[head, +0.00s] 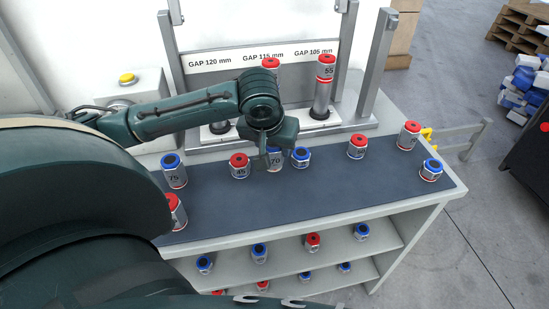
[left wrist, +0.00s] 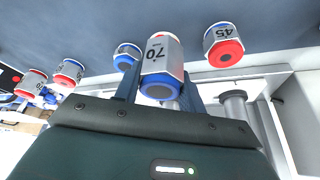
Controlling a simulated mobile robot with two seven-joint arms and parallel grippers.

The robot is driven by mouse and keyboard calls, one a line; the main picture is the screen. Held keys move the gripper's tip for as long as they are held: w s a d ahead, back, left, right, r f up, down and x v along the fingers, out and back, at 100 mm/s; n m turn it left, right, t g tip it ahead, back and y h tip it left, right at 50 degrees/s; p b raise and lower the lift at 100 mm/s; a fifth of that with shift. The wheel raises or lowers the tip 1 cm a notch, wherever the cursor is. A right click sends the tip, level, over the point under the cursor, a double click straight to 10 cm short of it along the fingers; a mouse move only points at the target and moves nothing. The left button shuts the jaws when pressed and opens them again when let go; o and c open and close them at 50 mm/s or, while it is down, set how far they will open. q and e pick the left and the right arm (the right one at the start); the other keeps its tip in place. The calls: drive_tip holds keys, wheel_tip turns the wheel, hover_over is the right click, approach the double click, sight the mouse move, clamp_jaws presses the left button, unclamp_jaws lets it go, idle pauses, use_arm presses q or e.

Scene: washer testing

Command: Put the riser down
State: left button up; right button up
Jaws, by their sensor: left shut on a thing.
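My left gripper (head: 272,158) is shut on a riser marked 70 (head: 275,166) at the back middle of the dark mat (head: 310,192). In the left wrist view this riser (left wrist: 161,58), white with a blue end, stands between the two fingers. I cannot tell whether its base touches the mat. A riser marked 45 with a red top (head: 239,166) is close on its left, and a blue-topped riser (head: 300,157) close on its right. My right gripper is not in view.
A riser marked 75 (head: 174,171) and several others stand on the mat. Behind, a metal fixture holds a tall stack marked 55 (head: 324,85) under gap labels. Shelves below hold more risers. The mat's front middle is clear.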

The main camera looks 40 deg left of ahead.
sight(273, 157)
use_arm(q)
wheel_tip(273, 157, down, 3)
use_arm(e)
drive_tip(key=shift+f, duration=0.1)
use_arm(q)
drive_tip(key=shift+f, duration=0.1)
drive_tip(key=o, duration=1.2)
drive_tip(key=shift+c, duration=0.2)
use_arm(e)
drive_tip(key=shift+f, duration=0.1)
use_arm(q)
drive_tip(key=p+v, duration=0.2)
drive_tip(key=v, duration=1)
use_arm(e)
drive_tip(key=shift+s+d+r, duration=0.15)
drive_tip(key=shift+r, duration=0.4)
use_arm(q)
drive_tip(key=shift+w, duration=0.1)
